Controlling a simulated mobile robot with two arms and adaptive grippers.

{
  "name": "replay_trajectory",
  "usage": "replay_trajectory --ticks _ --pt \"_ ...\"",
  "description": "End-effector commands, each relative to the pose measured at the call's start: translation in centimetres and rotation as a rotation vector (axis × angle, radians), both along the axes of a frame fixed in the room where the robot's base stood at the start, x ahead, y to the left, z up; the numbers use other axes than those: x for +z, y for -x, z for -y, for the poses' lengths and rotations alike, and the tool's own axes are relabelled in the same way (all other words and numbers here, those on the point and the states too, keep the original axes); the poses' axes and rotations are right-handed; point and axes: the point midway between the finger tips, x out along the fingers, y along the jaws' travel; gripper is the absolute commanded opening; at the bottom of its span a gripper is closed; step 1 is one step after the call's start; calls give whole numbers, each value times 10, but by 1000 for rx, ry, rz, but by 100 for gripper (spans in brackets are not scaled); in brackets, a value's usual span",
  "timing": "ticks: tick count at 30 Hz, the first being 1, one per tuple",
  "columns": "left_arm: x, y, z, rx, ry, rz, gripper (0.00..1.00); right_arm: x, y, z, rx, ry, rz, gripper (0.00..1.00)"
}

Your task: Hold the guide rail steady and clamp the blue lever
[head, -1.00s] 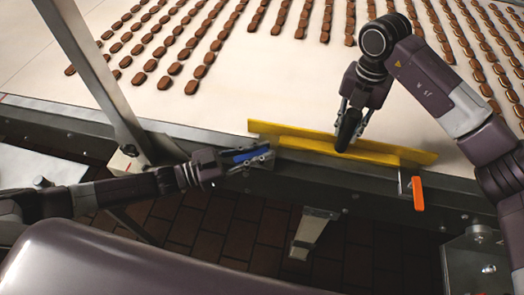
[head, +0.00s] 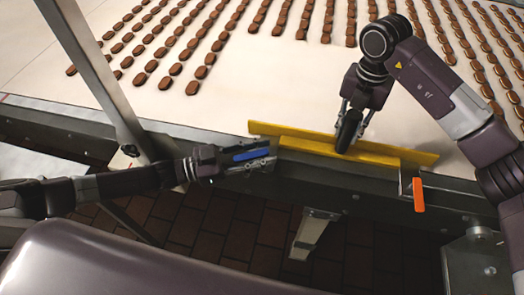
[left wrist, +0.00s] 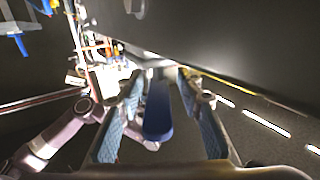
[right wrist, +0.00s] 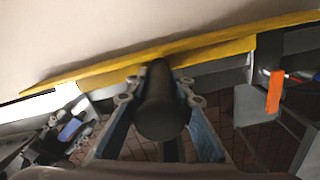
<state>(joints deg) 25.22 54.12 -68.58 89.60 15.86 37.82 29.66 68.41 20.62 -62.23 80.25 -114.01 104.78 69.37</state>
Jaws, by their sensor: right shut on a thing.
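The yellow guide rail (head: 420,158) lies along the near edge of the conveyor; it crosses the right wrist view (right wrist: 110,78). My right gripper (head: 355,112) is shut on a black handle (head: 347,133) at the rail; the handle stands between its fingers in the right wrist view (right wrist: 160,108). The blue lever (head: 254,153) is at the rail's left end. My left gripper (head: 262,163) is at the lever from the left. In the left wrist view, the lever (left wrist: 157,112) sits between its open fingers, with a gap on both sides.
An orange lever (head: 418,194) hangs at the rail's right end. Rows of brown biscuits (head: 172,69) lie on the pale conveyor belt (head: 270,92). A metal post (head: 95,75) rises beside my left arm. The dark machine frame (head: 330,183) runs below the rail.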

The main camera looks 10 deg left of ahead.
Motion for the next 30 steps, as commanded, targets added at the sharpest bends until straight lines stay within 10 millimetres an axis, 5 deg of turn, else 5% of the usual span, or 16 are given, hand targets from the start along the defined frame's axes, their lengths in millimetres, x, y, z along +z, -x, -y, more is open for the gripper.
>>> replay_trajectory --ticks 8,22,30 --pt "3 0 -1 1 -2 -1 33 0 0 0 -1 -1 -2 0" --pt "82 0 0 -1 -2 1 33 0 0 1 -2 2 -2 0" --pt "99 -1 0 1 -1 -2 33 0 0 1 -3 2 -2 0"
